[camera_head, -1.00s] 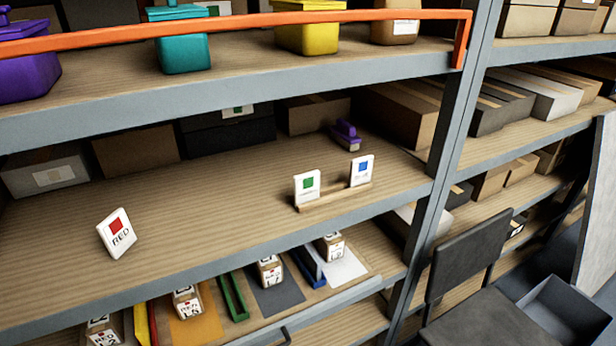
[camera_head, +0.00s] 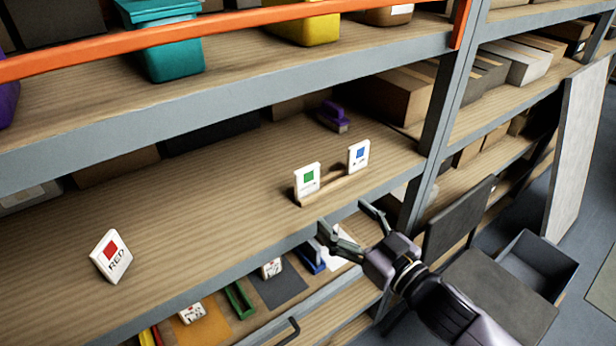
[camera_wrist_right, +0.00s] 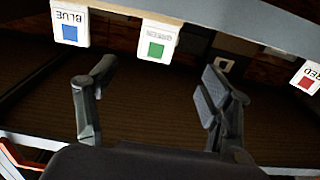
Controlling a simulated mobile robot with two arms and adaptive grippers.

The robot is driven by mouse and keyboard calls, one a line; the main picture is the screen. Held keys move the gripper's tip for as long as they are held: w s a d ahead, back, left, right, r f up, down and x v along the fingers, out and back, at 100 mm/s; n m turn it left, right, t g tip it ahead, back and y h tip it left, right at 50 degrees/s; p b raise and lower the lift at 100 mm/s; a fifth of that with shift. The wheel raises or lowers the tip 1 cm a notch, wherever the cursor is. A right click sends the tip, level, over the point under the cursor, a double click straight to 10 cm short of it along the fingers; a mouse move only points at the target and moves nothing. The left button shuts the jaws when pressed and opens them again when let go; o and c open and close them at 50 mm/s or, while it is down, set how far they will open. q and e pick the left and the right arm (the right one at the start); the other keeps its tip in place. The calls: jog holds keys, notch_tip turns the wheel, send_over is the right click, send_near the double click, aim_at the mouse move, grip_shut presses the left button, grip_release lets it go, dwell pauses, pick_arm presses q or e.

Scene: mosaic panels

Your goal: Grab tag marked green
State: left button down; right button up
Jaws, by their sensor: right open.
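The green tag (camera_head: 307,183) is a white card with a green square, standing upright in a wooden holder (camera_head: 333,187) on the middle shelf. The blue tag (camera_head: 358,155) stands at the holder's right end. The red tag (camera_head: 111,257) leans tilted on the shelf at the left. My right gripper (camera_head: 346,223) is open and empty, in front of the shelf edge, below and to the right of the green tag. In the right wrist view, the green tag (camera_wrist_right: 158,42) appears upside down above the gap between the open fingers (camera_wrist_right: 155,88). My left gripper is out of view.
A purple object (camera_head: 333,116) stands behind the holder. An orange rail (camera_head: 250,24) crosses the shelf above, with a teal bin (camera_head: 172,50) behind it. A grey upright post (camera_head: 440,120) stands right of the tags. A chair (camera_head: 490,290) is at lower right. The shelf between red and green tags is clear.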

jog(key=p, duration=0.2)
send_near(309, 182)
jog(key=x, duration=0.4)
jog(key=shift+w+a, duration=0.1)
jog(key=shift+a, duration=0.25)
jog(key=shift+w+a, duration=0.3)
jog(key=shift+w, duration=0.1)
jog(key=shift+w+a, duration=0.1)
jog(key=shift+w, duration=0.1)
jog(key=p+x, duration=0.2)
jog(key=x, duration=0.2)
jog(key=shift+w+r, duration=0.1)
jog(key=shift+w, duration=0.05)
jog(key=shift+w+a, duration=0.1)
jog(key=shift+w, duration=0.1)
jog(key=shift+c, duration=0.2)
jog(key=c, duration=1)
